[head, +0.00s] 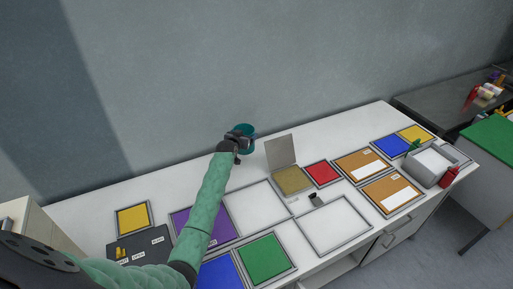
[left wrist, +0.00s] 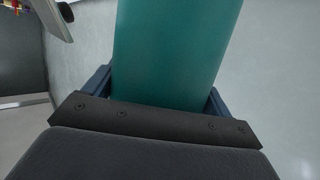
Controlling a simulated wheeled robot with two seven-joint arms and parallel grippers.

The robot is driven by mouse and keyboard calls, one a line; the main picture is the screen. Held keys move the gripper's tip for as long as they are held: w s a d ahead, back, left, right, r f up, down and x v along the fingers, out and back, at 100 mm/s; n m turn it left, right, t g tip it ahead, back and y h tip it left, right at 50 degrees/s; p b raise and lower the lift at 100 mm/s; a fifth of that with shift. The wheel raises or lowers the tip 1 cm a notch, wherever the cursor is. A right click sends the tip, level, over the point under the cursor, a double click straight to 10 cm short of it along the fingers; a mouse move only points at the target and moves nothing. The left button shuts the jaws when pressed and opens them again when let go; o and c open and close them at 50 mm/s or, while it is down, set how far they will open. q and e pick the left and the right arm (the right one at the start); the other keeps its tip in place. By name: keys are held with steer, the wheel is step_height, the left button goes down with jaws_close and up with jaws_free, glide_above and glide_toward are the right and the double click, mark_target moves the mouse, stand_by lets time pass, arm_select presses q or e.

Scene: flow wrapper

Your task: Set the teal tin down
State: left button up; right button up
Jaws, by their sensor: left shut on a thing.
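The teal tin (head: 247,130) is in my left gripper (head: 243,138), over the back part of the white counter in the head view. My left gripper is shut on it. In the left wrist view the tin (left wrist: 177,50) fills the upper middle, between the two blue fingers. I cannot tell from these frames whether the tin's base touches the counter. My right gripper is not in view.
The white counter (head: 357,126) bears framed panels: purple, green (head: 264,258), blue, red (head: 323,173), yellow and white (head: 335,224). An upright beige panel (head: 280,151) stands right of the tin. A grey box (head: 429,165) and a red item (head: 450,176) are at the right.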

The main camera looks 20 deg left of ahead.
arm_select(q)
steer(key=s+a, duration=0.1)
steer(key=s+a+f, duration=0.1)
steer(key=s, duration=0.1)
steer(key=shift+s+a+f+b, duration=0.25)
steer(key=shift+s+a+b, duration=0.05)
steer(key=shift+s+a, duration=0.1)
steer(key=s+a+f+b, duration=0.1)
steer(key=f+b, duration=0.1)
steer(key=f, duration=0.1)
steer(key=s+a+f+b, duration=0.1)
steer(key=a+f, duration=0.1)
steer(key=s+a+f+b, duration=0.1)
steer(key=s+f+b, duration=0.1)
steer(key=f, duration=0.1)
steer(key=shift+s+a+f+b, duration=0.1)
steer(key=shift+a+f+b, duration=0.2)
steer(key=shift+a+b, duration=0.1)
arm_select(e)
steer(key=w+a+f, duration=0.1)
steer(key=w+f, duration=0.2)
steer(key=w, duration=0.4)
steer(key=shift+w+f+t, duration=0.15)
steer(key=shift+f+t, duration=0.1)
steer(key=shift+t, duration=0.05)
